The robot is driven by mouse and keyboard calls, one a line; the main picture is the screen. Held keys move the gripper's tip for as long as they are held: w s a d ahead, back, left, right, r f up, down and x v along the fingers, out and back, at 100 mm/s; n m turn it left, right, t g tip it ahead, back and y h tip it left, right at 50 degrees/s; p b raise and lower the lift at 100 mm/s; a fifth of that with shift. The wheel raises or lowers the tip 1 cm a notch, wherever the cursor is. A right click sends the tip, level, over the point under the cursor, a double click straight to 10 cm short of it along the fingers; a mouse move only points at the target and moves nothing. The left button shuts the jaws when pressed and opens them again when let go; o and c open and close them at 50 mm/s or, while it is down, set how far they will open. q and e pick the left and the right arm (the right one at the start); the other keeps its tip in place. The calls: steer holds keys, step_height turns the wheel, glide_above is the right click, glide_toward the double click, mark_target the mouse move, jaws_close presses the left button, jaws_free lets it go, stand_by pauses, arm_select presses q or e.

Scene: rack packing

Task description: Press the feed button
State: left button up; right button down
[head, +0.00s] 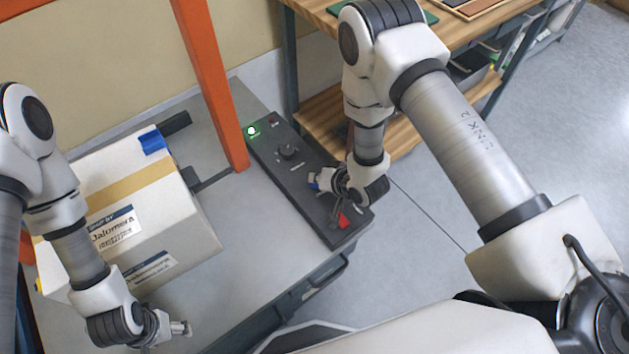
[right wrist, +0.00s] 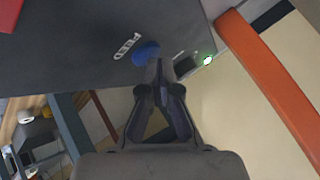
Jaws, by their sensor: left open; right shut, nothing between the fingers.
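The feed button (right wrist: 146,50) is a round blue button beside the printed word FEED on a dark grey control panel (right wrist: 75,45). The panel also shows in the head view (head: 268,149), at the table's right edge. My right gripper (right wrist: 157,64) is shut and empty. Its fingertips overlap the lower edge of the button in the right wrist view. I cannot tell whether they touch it. In the head view my right gripper (head: 318,181) is low over the panel and largely hides the button. My left gripper (head: 182,328) is open and empty near the table's front, right of a carton.
The carton (head: 190,230) with tan tape and labels stands on the grey table. An orange post (head: 215,85) rises beside the panel. The panel also bears a lit green lamp (head: 251,131), a black knob (head: 288,152) and a red control (head: 343,221). A wooden workbench (head: 310,12) stands behind.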

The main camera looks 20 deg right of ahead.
mark_target(317, 185)
arm_select(q)
steer(key=shift+r, duration=0.45)
arm_select(e)
steer(key=shift+r, duration=0.55)
step_height(317, 185, up, 5)
steer(key=p, duration=0.4)
steer(key=shift+p, duration=0.4)
arm_select(q)
step_height(317, 185, up, 4)
steer(key=shift+r, duration=0.1)
